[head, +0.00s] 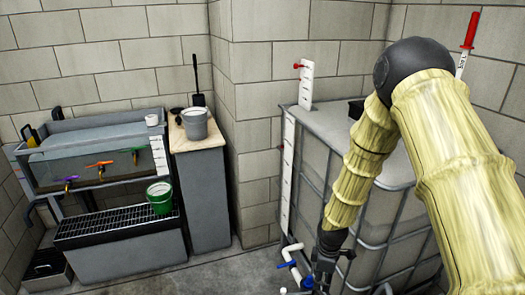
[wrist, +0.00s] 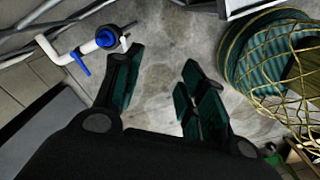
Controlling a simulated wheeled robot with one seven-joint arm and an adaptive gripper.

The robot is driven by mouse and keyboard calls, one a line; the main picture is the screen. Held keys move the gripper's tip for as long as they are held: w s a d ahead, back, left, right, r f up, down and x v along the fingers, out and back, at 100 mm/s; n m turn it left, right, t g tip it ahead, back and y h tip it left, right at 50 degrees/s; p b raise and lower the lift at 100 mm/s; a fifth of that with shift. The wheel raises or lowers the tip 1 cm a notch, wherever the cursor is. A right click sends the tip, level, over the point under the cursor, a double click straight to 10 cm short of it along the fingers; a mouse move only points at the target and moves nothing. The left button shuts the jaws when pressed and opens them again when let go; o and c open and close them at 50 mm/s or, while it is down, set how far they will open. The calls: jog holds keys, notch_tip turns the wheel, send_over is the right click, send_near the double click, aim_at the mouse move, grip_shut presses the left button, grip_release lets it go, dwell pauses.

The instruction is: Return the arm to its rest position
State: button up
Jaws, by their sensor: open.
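My arm (head: 440,130) shows in the head view, yellow and ridged like bamboo with a dark elbow joint. It comes in from the right edge, bends at the top and hangs down in front of the caged tank. My gripper (head: 318,285) points down near the bottom of the head view, beside the blue-handled valve pipe (head: 290,265). In the wrist view my gripper (wrist: 157,80) has its two dark green fingers apart, with only bare floor between them. It holds nothing.
The caged grey tank (head: 345,130) stands close behind my arm. A grey basin (head: 95,150) with coloured taps stands at the left. A green bucket (head: 160,197) sits on a grate (head: 110,227). A grey bucket (head: 194,124) stands on a cabinet. A netted basket (wrist: 270,60) lies right of my fingers.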

jog(key=s+f+m+y+b, duration=0.1)
jog(key=s+f+m+b, duration=0.45)
jog(key=s+f, duration=1.1)
jog(key=s+d+f+m, duration=0.1)
jog(key=s+m, duration=0.3)
jog(key=s, duration=0.5)
jog(key=s+d+f+m+h+b, duration=0.1)
jog(key=s+m, duration=0.4)
jog(key=s, duration=0.5)
jog(key=shift+s+d+f, duration=0.25)
jog(key=shift+d+f, duration=0.2)
jog(key=shift+d, duration=0.1)
